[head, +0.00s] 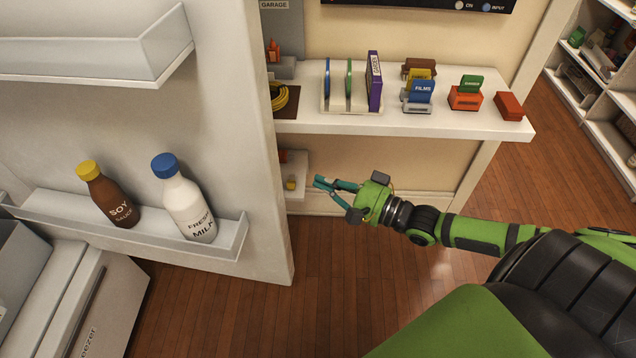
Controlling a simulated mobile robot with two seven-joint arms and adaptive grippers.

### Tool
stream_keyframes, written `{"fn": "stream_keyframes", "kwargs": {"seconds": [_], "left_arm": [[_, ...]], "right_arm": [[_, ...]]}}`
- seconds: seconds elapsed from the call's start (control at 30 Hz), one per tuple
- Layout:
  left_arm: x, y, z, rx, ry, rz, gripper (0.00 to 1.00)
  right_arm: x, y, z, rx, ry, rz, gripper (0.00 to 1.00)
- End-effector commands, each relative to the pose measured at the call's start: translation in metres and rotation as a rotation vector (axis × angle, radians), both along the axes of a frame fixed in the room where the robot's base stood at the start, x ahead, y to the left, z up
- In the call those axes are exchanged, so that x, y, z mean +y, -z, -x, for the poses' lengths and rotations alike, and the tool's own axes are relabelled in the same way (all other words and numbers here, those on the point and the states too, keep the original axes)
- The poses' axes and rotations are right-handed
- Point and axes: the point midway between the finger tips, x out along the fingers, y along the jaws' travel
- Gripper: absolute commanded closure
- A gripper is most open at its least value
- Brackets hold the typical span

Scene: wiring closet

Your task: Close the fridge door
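The fridge door (225,120) stands open on the left, its white inner side facing me. Its lower door shelf (150,229) holds a brown soy sauce bottle (112,198) with a yellow cap and a white milk bottle (186,205) with a blue cap. An upper door shelf (90,60) looks empty. My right gripper (322,185) is to the right of the door's free edge, apart from it in the picture, with its teal fingers spread and nothing between them. My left gripper is not in view.
A white wall shelf (450,125) behind the door carries game cases, small coloured boxes and a yellow cable coil (282,97). A freezer drawer front (95,310) shows at lower left. The wooden floor (330,290) is clear. White shelving (600,110) stands at far right.

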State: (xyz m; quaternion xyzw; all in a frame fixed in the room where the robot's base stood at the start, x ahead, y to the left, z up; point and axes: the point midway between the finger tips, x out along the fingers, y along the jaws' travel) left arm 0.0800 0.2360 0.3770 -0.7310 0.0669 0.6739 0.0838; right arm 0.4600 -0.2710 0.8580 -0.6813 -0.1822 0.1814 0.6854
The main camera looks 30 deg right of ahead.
Motion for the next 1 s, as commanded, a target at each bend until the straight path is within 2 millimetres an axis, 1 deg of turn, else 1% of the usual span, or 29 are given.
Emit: {"fn": "stream_keyframes", "kwargs": {"seconds": [0.03,0.23,0.53,0.57,0.6,0.7,0.9,1.0], "left_arm": [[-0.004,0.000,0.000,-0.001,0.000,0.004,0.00],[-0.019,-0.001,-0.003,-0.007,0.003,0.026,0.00],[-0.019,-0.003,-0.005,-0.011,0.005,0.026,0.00],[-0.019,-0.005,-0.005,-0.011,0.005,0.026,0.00],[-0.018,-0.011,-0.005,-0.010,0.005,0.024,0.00],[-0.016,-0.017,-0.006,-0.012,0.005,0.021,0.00],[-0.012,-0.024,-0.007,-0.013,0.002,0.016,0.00],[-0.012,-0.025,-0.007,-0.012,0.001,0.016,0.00]], "right_arm": [[0.004,-0.002,-0.008,-0.006,0.001,-0.002,1.00],[0.021,-0.002,-0.037,-0.006,0.001,0.000,1.00],[0.041,-0.002,-0.073,-0.004,0.001,0.001,1.00],[0.044,-0.002,-0.074,-0.002,0.000,0.001,1.00],[0.048,-0.002,-0.066,0.003,-0.001,0.001,1.00],[0.055,-0.002,-0.056,0.004,0.001,0.000,1.00],[0.065,-0.001,-0.044,0.002,0.001,0.002,1.00],[0.067,0.000,-0.042,0.000,0.001,0.004,1.00]]}}
